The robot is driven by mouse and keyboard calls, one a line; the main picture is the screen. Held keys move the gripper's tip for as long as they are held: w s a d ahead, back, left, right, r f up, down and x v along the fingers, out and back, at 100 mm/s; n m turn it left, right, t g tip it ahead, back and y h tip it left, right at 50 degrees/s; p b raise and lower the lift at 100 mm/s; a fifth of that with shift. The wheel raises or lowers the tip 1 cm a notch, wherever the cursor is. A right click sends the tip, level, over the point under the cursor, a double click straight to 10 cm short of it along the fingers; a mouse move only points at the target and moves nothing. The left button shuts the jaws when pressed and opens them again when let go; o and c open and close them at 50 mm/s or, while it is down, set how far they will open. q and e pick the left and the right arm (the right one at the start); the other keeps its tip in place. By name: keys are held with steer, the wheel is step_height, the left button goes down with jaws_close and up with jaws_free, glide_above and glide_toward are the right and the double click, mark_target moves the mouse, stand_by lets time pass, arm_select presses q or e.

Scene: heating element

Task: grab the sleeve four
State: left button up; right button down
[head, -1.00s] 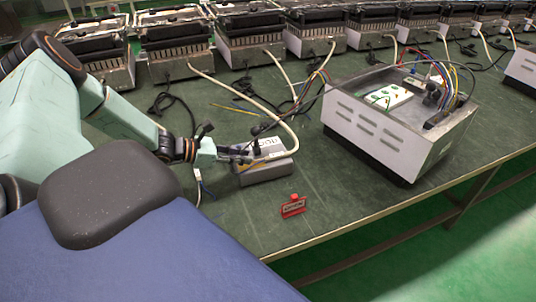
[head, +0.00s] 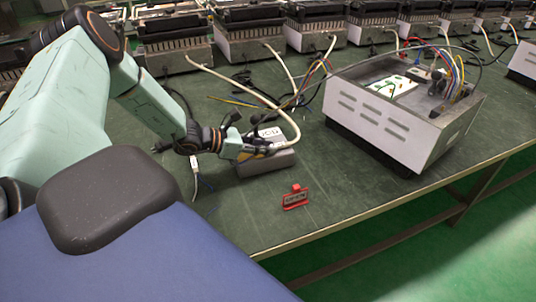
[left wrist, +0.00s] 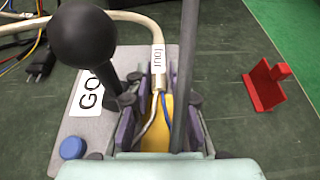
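The sleeve four (left wrist: 157,57) is a pale cable end with a label reading "FOUR", seen in the left wrist view. White and blue wires run from it towards the gripper. My left gripper (left wrist: 160,105) is open, its two fingers apart on either side of these wires, just short of the sleeve. A yellow surface shows between the fingers. In the head view my left gripper (head: 248,150) is over the grey box (head: 265,165), and the sleeve is too small to make out there. Whether the fingers touch the wires I cannot tell. My right gripper is out of view.
The box has a black ball-topped lever (left wrist: 85,40) and a blue button (left wrist: 73,147). A red holder (head: 295,198) stands near the table's front edge. A white metal unit with wires (head: 375,125) stands at right. Several heater units line the back.

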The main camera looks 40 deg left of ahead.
arm_select(q)
steer(key=c, duration=0.4)
jaws_close()
steer(key=shift+r, duration=0.15)
